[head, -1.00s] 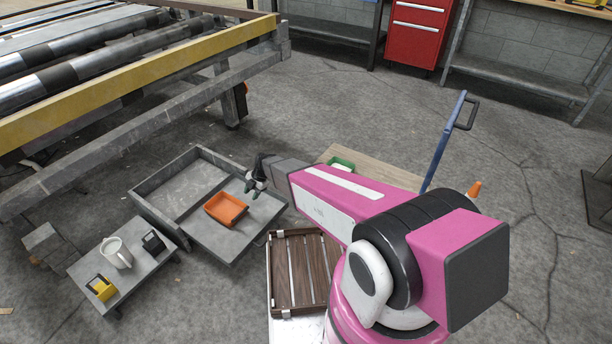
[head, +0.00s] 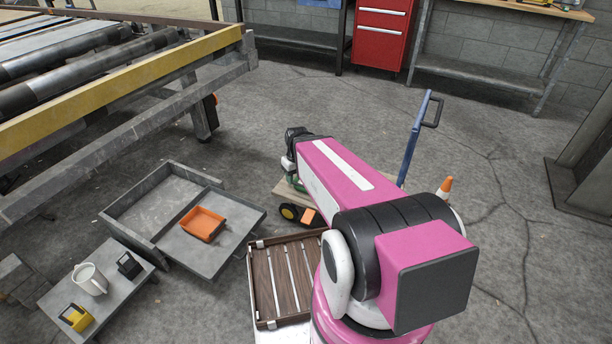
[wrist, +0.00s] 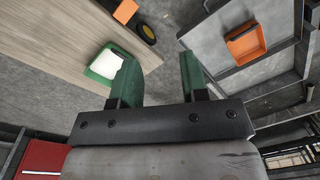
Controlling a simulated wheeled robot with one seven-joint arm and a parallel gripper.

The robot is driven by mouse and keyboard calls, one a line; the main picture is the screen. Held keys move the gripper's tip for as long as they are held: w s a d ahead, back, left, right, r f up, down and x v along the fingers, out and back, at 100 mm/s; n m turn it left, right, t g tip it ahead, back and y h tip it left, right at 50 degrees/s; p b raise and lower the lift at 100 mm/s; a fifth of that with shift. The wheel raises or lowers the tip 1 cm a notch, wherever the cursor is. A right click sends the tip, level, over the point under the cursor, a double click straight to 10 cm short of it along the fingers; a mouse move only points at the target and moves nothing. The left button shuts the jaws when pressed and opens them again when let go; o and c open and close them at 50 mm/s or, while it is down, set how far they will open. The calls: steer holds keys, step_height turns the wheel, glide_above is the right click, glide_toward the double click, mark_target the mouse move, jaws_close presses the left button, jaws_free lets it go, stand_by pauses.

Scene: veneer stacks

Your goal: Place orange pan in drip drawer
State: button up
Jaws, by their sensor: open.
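The orange pan (head: 203,224) lies in the grey drip drawer (head: 183,250), on the drawer's pulled-out front part. The pan also shows at the upper right of the wrist view (wrist: 245,45), inside the drawer (wrist: 205,45). My gripper (wrist: 155,70) is open, with its two green fingers apart and nothing between them. In the head view my gripper (head: 290,165) is over the wooden cart, to the right of the drawer and apart from the pan. The fingertips are partly hidden by my own arm there.
A slatted brown crate (head: 285,285) stands nearby.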

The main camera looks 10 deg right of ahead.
steer(key=s+d+r+m, duration=0.2)
steer(key=s+d+m, duration=0.1)
steer(key=shift+d+r+m+h, duration=0.25)
steer(key=shift+r+m+h, duration=0.05)
steer(key=shift+r+h, duration=0.1)
steer(key=shift+f, duration=0.1)
stand_by(0.8)
